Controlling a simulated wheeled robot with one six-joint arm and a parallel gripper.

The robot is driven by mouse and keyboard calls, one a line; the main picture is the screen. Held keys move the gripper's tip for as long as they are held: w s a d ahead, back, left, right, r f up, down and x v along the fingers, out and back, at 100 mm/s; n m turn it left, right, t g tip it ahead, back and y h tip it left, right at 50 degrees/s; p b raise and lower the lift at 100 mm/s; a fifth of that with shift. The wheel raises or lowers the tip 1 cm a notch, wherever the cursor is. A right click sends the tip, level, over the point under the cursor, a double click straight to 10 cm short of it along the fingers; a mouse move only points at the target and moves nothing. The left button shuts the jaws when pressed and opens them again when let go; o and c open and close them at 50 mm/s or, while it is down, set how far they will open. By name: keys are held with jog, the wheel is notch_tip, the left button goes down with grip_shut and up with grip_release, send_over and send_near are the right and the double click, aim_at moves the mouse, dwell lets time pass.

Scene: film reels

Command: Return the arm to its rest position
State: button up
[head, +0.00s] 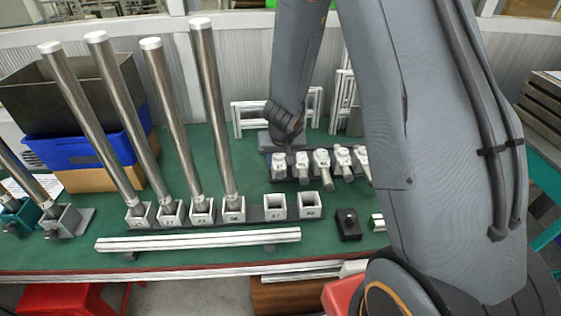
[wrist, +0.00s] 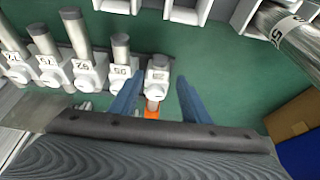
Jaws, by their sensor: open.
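My gripper (wrist: 157,78) is open in the wrist view, with its two blue fingers apart. A white fitting (wrist: 160,66) with a short grey cylinder shows between and just beyond the fingertips. I cannot tell how far it is from them. An orange part (wrist: 152,108) shows below it between the fingers. In the head view my arm reaches down over the back of the green table (head: 175,165), above the left end of a row of white fittings (head: 321,160). The fingers are too dark and small to read there. The gripper holds nothing I can see.
Tall steel tubes (head: 170,120) stand in numbered white blocks left of the arm; two blocks (head: 310,205) are empty. A white rail (head: 200,240) lies along the front. A blue bin (head: 75,147) stands at back left. White frames (head: 250,115) stand behind the fittings.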

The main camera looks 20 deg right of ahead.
jog(key=shift+s+r, duration=0.1)
jog(key=shift+r, duration=0.15)
dwell(0.3)
jog(key=s+r+n+g+b, duration=0.1)
jog(key=s+r, duration=0.3)
jog(key=s, duration=0.6)
jog(key=s+r+n+g+b, duration=0.1)
jog(key=s+r+g+b, duration=0.1)
jog(key=s+r, duration=0.3)
jog(key=s+b, duration=0.1)
jog(key=s, duration=0.3)
jog(key=shift+s+r+y, duration=0.15)
jog(key=shift+s+y, duration=0.25)
jog(key=shift+o, duration=0.4)
dwell(0.8)
